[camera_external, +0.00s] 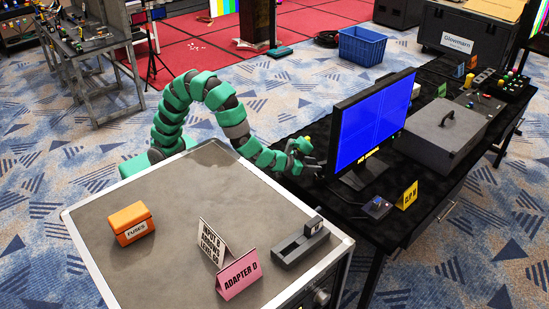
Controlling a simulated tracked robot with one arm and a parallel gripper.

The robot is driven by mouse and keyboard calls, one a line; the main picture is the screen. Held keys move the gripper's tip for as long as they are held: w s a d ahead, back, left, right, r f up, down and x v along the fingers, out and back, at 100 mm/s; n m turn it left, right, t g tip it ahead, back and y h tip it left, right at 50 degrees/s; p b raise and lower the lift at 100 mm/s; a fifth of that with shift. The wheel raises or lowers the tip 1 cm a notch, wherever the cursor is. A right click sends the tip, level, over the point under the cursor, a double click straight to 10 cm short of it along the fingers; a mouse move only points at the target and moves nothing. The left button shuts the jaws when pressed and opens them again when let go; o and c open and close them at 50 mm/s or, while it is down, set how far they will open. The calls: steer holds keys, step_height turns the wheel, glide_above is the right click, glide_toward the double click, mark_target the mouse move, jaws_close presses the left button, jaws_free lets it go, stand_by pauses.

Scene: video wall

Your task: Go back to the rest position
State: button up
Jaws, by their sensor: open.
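My gripper (306,160) is at the end of my green and dark segmented arm, which arches over from the left. It is open and sits close to the left edge of a monitor (372,118) with a blue screen, above the black table's left end. Whether it touches the monitor cannot be told. The space between the fingers is too small to see clearly, and I see nothing held.
A grey-topped case (165,240) in front carries an orange fuses box (132,222), a pink card (239,274), a white card (213,242) and a grey device (300,242). The black table (420,190) holds a grey case (443,130) and a yellow card (408,195).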

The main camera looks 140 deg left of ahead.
steer(key=w+a+r+n+y, duration=0.1)
steer(key=a+r+y, duration=0.1)
steer(key=r, duration=1.2)
steer(key=a+r+n+y, duration=0.2)
steer(key=r, duration=1.2)
steer(key=w+d+r+m+t+h, duration=0.1)
steer(key=w+d+r+m+t, duration=0.2)
steer(key=w+d+r+t, duration=0.5)
steer(key=d+r+m+t+h, duration=0.3)
steer(key=d+r+m+h, duration=0.15)
steer(key=d+r, duration=0.4)
steer(key=d+r+m+t+h, duration=0.25)
steer(key=d+r+h, duration=0.35)
steer(key=d, duration=0.6)
steer(key=s+d+r+m+g+h, duration=0.3)
steer(key=s+d+r+m+h, duration=0.1)
steer(key=s+d, duration=0.9)
steer(key=m+h+p, duration=0.1)
steer(key=m, duration=0.1)
steer(key=shift+s+d+m, duration=0.25)
steer(key=shift+d+m, duration=0.05)
steer(key=shift+d, duration=0.05)
